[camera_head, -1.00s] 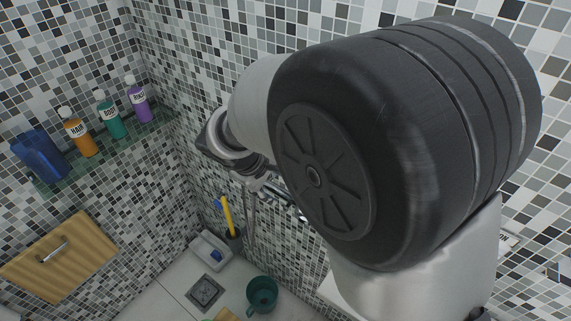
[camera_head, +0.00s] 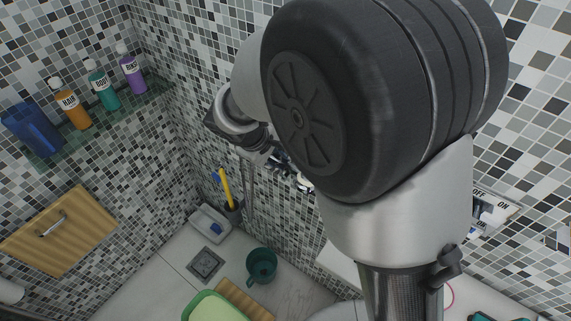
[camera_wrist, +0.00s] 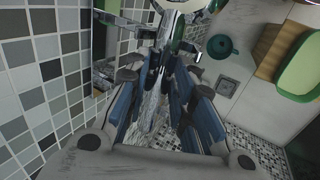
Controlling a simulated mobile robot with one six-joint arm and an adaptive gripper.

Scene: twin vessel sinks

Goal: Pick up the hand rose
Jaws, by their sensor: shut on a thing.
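The hand rose (camera_wrist: 176,27) is a chrome piece at the top middle of the wrist view. It stands between my fingertips, with a pale round part at the top edge. My gripper (camera_wrist: 158,72) is shut on it, and the blue-padded fingers cover part of it. Shiny chrome also shows between the fingers lower down. In the head view my gripper (camera_head: 262,150) is small, close to the tiled wall and partly hidden behind my arm. A thin chrome hose (camera_head: 249,195) hangs below it along the wall.
A glass shelf (camera_head: 125,121) on the left carries several bottles. A wooden cabinet (camera_head: 85,240) is below it. A chrome wall fitting (camera_wrist: 120,20) is close to my gripper.

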